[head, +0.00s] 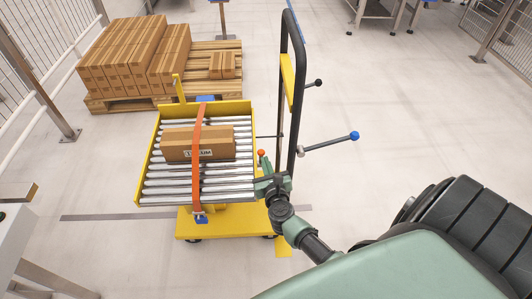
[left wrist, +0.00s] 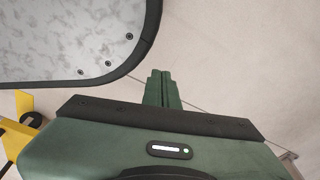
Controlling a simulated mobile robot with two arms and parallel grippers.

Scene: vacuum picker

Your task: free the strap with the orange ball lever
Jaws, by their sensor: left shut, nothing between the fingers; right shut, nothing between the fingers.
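An orange strap (head: 198,150) runs over a brown carton (head: 170,144) on the roller bed (head: 180,186) of a yellow cart. The lever's orange ball (head: 261,153) shows at the right side of the bed. My right gripper (head: 264,169) is shut and empty, its fingertips just below the ball in the picture. I cannot tell whether they touch the lever, whose lower part is hidden. My left gripper (left wrist: 162,76) is shut and empty in the left wrist view and does not show in the head view.
A black cart handle (head: 298,100) rises beside the right gripper. A blue ball lever (head: 354,136) sticks out to its right. A pallet (head: 200,88) of cartons stands behind the cart. The floor to the right is clear. A grey panel (left wrist: 60,40) is near the left gripper.

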